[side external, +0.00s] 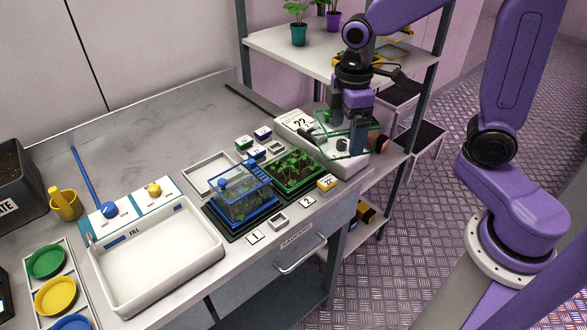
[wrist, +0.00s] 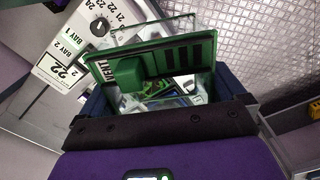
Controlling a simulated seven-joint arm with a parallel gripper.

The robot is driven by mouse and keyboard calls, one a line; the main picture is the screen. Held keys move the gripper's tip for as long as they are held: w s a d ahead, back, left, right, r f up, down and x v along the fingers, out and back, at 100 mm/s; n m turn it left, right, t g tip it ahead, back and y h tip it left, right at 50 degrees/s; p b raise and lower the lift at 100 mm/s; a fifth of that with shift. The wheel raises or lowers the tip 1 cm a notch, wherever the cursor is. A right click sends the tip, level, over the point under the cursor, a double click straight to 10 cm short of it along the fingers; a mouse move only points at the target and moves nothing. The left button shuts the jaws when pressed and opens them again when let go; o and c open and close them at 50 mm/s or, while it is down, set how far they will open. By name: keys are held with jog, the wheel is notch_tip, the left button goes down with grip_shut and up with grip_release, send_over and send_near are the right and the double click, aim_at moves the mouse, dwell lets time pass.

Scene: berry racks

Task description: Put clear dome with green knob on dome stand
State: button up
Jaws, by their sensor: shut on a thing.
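The clear dome (side external: 334,143) has a green rim and hangs from my gripper (side external: 349,121) at the back right, above a white unit marked 22. In the wrist view, the dome's green top (wrist: 155,58) carries a VENT label, dark slots and a green knob (wrist: 129,75). My gripper (wrist: 160,92) is shut on the dome, with its dark fingers on both sides. The dome looks tilted in the wrist view. I cannot tell for sure which thing is the dome stand; an empty pale rectangular frame (side external: 193,178) lies on the counter, left of the seedlings.
The white unit (side external: 289,120) has a dial. A green tray of seedlings (side external: 324,181) stands uncovered beside a blue-rimmed clear dome (side external: 240,205) over another tray. Small labelled blocks lie around them. A white basin (side external: 205,262) stands front left. A shelf rack (side external: 270,43) rises close behind my gripper.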

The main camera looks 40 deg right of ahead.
jog(key=s+n, duration=0.1)
jog(key=s+a+r+n, duration=0.1)
jog(key=n, duration=0.3)
jog(key=shift+s+a+r, duration=0.2)
jog(key=shift+s+a, duration=0.1)
jog(key=shift+s, duration=0.1)
jog(key=shift+w, duration=0.1)
jog(key=w+a+f, duration=0.2)
jog(key=w+f, duration=0.2)
jog(key=w, duration=0.5)
send_over(294, 159)
jog(key=f, duration=0.4)
jog(key=shift+s+d+f, duration=0.1)
jog(key=shift+s+f, duration=0.3)
jog(key=f, duration=0.1)
jog(key=w+f, duration=0.1)
jog(key=shift+f, duration=0.4)
jog(key=shift+s+f, duration=0.1)
jog(key=shift+f, duration=0.5)
jog(key=o, duration=0.7)
jog(key=shift+c, duration=0.2)
